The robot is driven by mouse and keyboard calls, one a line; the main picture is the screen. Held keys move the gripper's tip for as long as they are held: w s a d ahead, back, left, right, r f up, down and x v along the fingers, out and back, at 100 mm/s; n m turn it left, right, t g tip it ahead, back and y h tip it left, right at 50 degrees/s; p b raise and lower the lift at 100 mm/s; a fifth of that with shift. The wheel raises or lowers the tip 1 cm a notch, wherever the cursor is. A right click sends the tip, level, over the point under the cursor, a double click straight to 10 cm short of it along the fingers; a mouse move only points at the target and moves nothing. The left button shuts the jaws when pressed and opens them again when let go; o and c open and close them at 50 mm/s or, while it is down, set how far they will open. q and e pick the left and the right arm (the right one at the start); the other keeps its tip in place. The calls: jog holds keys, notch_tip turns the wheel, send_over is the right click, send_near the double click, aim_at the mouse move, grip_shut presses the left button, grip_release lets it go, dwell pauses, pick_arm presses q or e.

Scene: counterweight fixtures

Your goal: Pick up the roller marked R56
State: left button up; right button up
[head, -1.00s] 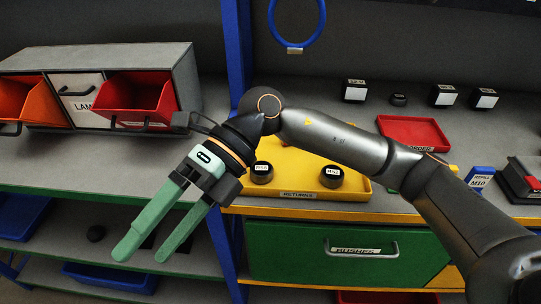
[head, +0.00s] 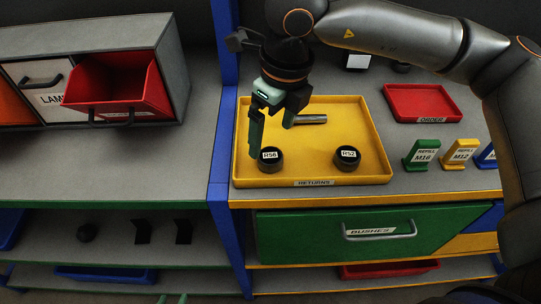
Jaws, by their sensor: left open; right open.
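The roller marked R56 (head: 272,164) is a short black cylinder with a white label, standing in the front left of the yellow RETURNS tray (head: 375,130). My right gripper (head: 271,136) is open and empty, pointing down over the tray's left part. Its left finger hangs just above and behind R56, close in the picture; I cannot tell whether they touch. A similar black roller marked R52 (head: 347,161) stands to the right in the same tray.
A metal rod (head: 312,119) lies in the tray behind the rollers. A blue post (head: 223,120) rises left of the tray. To the right are a red ORDER tray (head: 425,102) and REFILL cards, green (head: 422,153) and yellow (head: 460,152). Below is a green BUSHES drawer (head: 300,232).

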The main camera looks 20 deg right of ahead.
aim_at(270, 155)
jog(key=f, duration=0.4)
jog(key=f+p, duration=0.1)
jog(key=f, duration=0.1)
jog(key=shift+w+f, duration=0.25)
jog(key=shift+w, duration=0.1)
grip_shut()
dwell(0.5)
jog(key=shift+r, duration=0.1)
